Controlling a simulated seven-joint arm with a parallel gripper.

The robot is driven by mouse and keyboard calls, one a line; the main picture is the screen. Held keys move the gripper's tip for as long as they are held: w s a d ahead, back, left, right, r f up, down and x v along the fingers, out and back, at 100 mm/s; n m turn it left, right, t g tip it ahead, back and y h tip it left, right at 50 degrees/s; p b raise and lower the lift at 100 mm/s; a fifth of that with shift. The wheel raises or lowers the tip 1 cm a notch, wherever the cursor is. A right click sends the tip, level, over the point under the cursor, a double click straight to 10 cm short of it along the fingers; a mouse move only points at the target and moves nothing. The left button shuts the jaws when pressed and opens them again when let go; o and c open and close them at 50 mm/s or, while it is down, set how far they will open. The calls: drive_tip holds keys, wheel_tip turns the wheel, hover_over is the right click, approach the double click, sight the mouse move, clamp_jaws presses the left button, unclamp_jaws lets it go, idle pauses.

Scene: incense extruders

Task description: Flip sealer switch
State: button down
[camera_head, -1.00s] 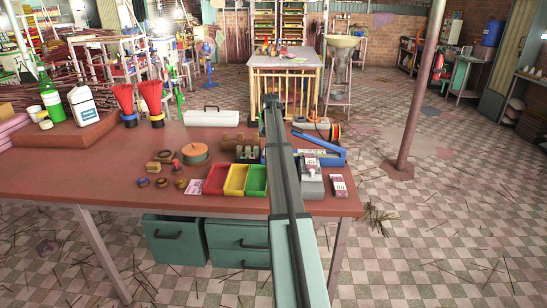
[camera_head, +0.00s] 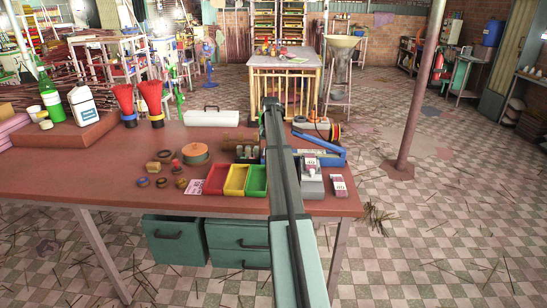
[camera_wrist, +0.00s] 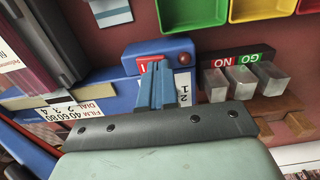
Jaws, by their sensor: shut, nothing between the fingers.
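The blue sealer (camera_head: 330,154) lies on the red-brown table, partly hidden behind my arm in the head view. In the wrist view its blue body (camera_wrist: 118,88) carries a red switch (camera_wrist: 144,66) marked with a white line. A dark red round lamp (camera_wrist: 184,59) sits to the right of the switch. My gripper (camera_wrist: 157,68) is shut and empty, its blue fingertips over the switch and covering part of it. I cannot tell whether they touch. In the head view the fingers are hidden behind my arm.
Metal blocks (camera_wrist: 241,80) in a stand with NO and GO labels are close to the right of the fingers. Red, yellow (camera_head: 236,180) and green bins (camera_head: 257,180) are nearby. A grey boxy device (camera_head: 311,182) stands right of my arm.

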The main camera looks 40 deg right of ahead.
drive_tip(key=shift+f, duration=0.4)
drive_tip(key=shift+r, duration=0.1)
drive_tip(key=shift+r, duration=3.45)
